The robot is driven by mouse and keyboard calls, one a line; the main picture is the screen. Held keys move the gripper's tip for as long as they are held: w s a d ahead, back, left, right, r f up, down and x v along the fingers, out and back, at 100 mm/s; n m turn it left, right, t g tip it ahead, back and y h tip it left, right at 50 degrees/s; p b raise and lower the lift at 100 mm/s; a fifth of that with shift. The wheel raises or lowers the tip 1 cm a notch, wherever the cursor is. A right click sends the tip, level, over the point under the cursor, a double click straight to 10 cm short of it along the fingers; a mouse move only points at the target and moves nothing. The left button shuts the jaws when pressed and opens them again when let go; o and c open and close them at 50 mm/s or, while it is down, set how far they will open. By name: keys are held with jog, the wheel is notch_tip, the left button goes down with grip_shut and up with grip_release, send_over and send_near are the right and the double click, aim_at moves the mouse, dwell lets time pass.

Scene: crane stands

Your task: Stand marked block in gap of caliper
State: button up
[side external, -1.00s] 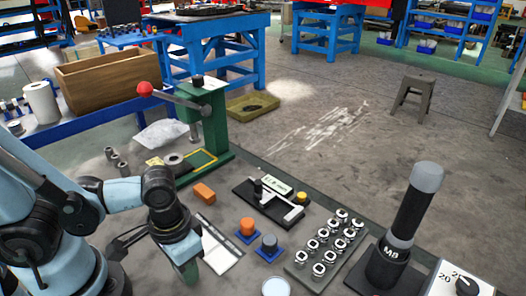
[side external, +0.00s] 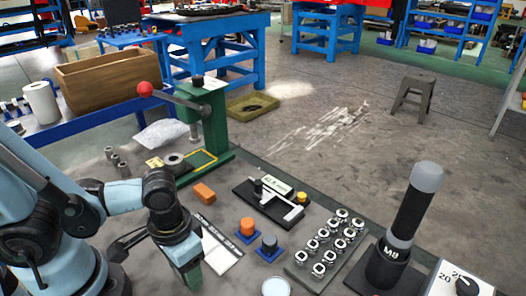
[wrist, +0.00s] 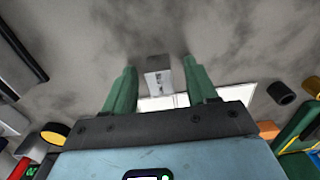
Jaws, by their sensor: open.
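My gripper (wrist: 158,72) is open, its two green fingers spread apart in the wrist view. A small pale grey block (wrist: 159,80) with faint dark marks shows between the fingertips, and a gap shows on either side of it. I cannot tell its height relative to the fingertips. In the side external view my gripper (side external: 188,276) points down at the front of the table, left of the white lined card (side external: 222,252); the block cannot be made out there. The caliper (side external: 287,215) lies on a black base farther back, with a pale bar and a yellow knob.
An orange block (side external: 204,193), orange (side external: 247,228) and dark (side external: 269,243) knobs on blue bases, and a rack of several metal pieces (side external: 325,243) stand nearby. A green press (side external: 215,130) and a tall black cylinder (side external: 412,215) are taller obstacles.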

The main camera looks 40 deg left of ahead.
jog(key=shift+r, duration=0.15)
jog(key=shift+r, duration=5.9)
jog(key=w+a+t, duration=0.3)
jog(key=w+t, duration=0.1)
jog(key=w, duration=0.4)
jog(key=shift+a+h, duration=0.35)
jog(key=shift+h, duration=0.05)
jog(key=w+a+t, duration=0.1)
jog(key=w+a+r+t, duration=0.1)
jog(key=w+a, duration=0.1)
jog(key=w+a+t, duration=0.1)
jog(key=shift+w+a+r+y, duration=0.2)
jog(key=shift+w+r+y, duration=0.05)
jog(key=shift+y, duration=0.15)
